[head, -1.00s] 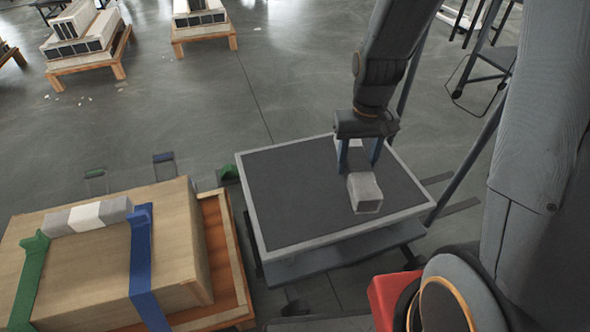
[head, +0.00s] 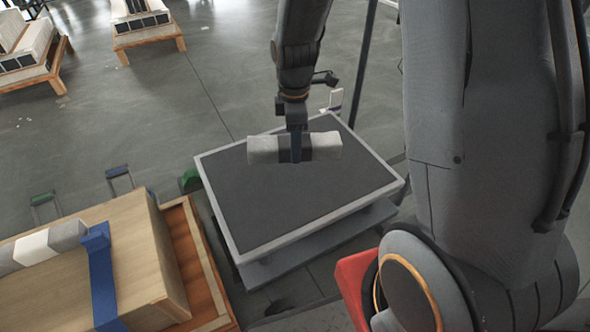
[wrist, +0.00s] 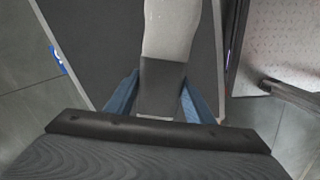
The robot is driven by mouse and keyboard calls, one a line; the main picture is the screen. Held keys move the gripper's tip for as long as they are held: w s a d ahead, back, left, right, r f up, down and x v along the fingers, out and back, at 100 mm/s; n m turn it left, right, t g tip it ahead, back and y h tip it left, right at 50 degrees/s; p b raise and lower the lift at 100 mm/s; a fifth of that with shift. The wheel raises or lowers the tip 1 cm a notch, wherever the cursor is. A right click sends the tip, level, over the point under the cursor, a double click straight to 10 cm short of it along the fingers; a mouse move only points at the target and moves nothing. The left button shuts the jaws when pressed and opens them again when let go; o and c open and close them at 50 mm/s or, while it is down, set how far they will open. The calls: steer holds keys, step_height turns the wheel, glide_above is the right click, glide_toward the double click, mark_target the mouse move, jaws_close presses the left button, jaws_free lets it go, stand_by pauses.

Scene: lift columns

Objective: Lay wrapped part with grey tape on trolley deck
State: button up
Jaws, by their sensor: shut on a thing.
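My gripper (head: 296,156) is shut on a wrapped part (head: 325,146) with pale grey ends and a dark grey tape band around its middle. The fingers grip at the band; in the wrist view the blue fingers (wrist: 160,102) stand on both sides of the dark band, and the pale end of the part (wrist: 171,28) reaches away. In the head view the part lies crosswise over the far portion of the trolley deck (head: 290,205), a dark mat with a light grey rim. I cannot tell whether it touches the deck. The rest of the deck is bare.
A wooden crate (head: 135,255) with a blue strap (head: 103,280) stands left of the trolley. Another wrapped part (head: 68,235) with a white band lies on it. Pallets with pale blocks (head: 140,25) stand far back. A red object (head: 354,285) is near my base.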

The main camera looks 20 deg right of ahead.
mark_target(291, 178)
steer(key=n, duration=0.1)
steer(key=w+n, duration=0.1)
steer(key=n, duration=0.1)
steer(key=f+n, duration=0.1)
steer(key=shift+w+a+f+b, duration=0.1)
steer(key=shift+w+a+b, duration=0.2)
steer(key=shift+w+b, duration=0.05)
steer(key=shift+n, duration=0.3)
step_height(291, 178, down, 10)
steer(key=b, duration=0.3)
steer(key=shift+f+b, duration=0.1)
steer(key=shift+b, duration=0.3)
steer(key=o, duration=1.5)
